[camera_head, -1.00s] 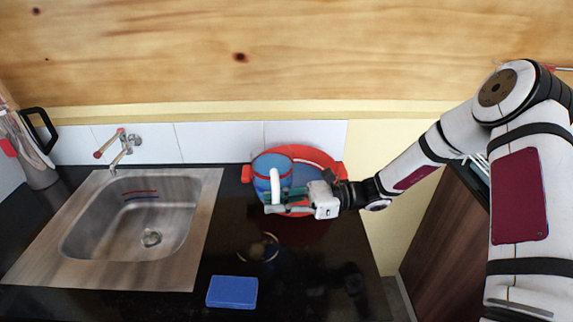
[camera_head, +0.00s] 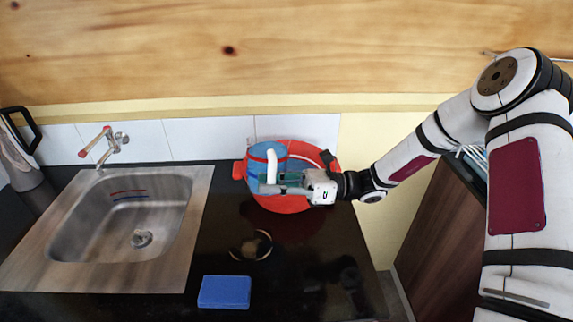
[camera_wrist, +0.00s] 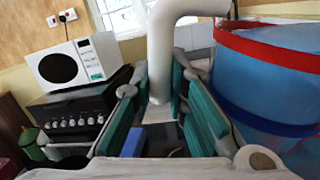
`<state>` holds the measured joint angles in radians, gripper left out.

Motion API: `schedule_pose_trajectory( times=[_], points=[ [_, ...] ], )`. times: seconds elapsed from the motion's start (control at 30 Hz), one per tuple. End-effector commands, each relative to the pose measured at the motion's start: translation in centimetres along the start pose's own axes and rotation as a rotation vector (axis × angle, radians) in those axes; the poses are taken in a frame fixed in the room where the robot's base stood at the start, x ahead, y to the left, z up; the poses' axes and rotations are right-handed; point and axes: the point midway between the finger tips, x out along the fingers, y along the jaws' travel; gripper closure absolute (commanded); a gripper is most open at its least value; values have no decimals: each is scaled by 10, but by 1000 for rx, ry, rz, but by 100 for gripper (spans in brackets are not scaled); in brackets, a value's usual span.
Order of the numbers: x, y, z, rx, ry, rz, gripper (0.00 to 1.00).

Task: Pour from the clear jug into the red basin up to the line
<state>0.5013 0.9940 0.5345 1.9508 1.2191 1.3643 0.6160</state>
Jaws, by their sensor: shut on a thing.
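The clear jug (camera_head: 258,168) holds blue liquid and has a white handle (camera_head: 272,168). In the wrist view the jug (camera_wrist: 270,82) fills the right side, with a red band above a blue band. My gripper (camera_head: 284,188) is shut on the white handle, which passes between its teal finger pads in the wrist view (camera_wrist: 160,98). The jug looks close to upright, in front of or over the red basin (camera_head: 285,204) at the back right of the counter. The jug and gripper hide much of the basin's inside, and its line cannot be made out.
A steel sink (camera_head: 130,222) with a tap (camera_head: 105,142) lies to the left. A blue sponge (camera_head: 224,292) and a dark round item with a pale rim (camera_head: 254,246) are on the black counter (camera_head: 200,255). The wall tiles (camera_head: 195,140) stand close behind the basin.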

Motion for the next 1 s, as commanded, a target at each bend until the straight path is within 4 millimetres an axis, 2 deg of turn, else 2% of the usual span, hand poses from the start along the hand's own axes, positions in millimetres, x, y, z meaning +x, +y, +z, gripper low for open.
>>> schedule_pose_trajectory(
  times=[0.13,1.0],
  points=[
    [0,-1,8,44,-30,2,100],
    [-3,-5,18,124,-77,5,100]
  ],
)
